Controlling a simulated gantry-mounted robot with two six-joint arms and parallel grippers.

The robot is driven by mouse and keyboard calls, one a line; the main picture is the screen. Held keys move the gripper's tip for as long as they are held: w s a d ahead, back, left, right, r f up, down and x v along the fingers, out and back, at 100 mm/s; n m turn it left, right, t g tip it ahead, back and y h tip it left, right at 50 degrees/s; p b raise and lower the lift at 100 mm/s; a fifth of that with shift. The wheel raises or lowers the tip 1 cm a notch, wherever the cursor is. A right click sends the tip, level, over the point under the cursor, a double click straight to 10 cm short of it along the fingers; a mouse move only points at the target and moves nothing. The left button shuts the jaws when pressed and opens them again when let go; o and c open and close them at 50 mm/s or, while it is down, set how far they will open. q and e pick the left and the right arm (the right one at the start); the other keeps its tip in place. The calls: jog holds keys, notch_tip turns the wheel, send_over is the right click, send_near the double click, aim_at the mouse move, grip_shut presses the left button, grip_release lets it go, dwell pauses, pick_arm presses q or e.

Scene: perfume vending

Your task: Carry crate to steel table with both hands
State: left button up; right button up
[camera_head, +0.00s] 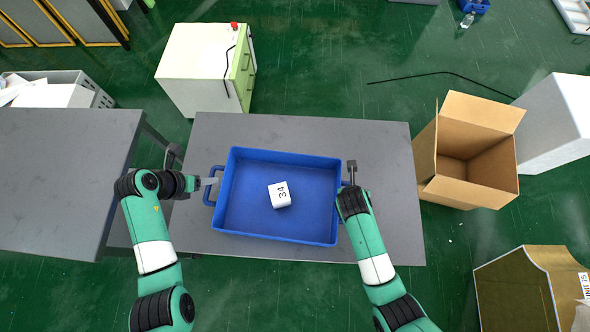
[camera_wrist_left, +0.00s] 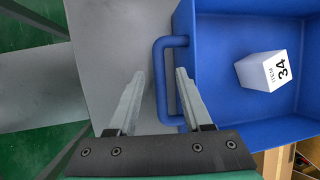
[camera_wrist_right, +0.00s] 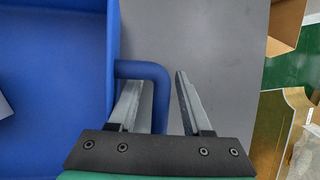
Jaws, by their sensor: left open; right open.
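A blue crate (camera_head: 240,232) sits on a grey table (camera_head: 388,205) in the head view, with a white block marked 34 (camera_head: 280,196) inside. It has a loop handle on its left and right sides. My left gripper (camera_head: 208,181) is open at the left handle; in the left wrist view its fingers (camera_wrist_left: 158,82) lie on either side of that handle (camera_wrist_left: 160,75). My right gripper (camera_head: 351,172) is at the right end; in the right wrist view its open fingers (camera_wrist_right: 160,85) have the right handle (camera_wrist_right: 150,70) reaching in between them.
Another grey table (camera_head: 65,170) stands to the left, with a grey bin (camera_head: 75,78) behind it. A white cabinet (camera_head: 200,65) stands behind the crate's table. An open cardboard box (camera_head: 460,190) is on the floor to the right.

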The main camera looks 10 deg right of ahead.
pick_arm(q)
jog(key=v, duration=0.5)
jog(key=shift+a+r, duration=0.1)
jog(key=shift+r, duration=0.2)
pick_arm(e)
jog(key=v, duration=0.7)
jog(key=shift+r, duration=0.2)
jog(key=shift+s+a, duration=0.1)
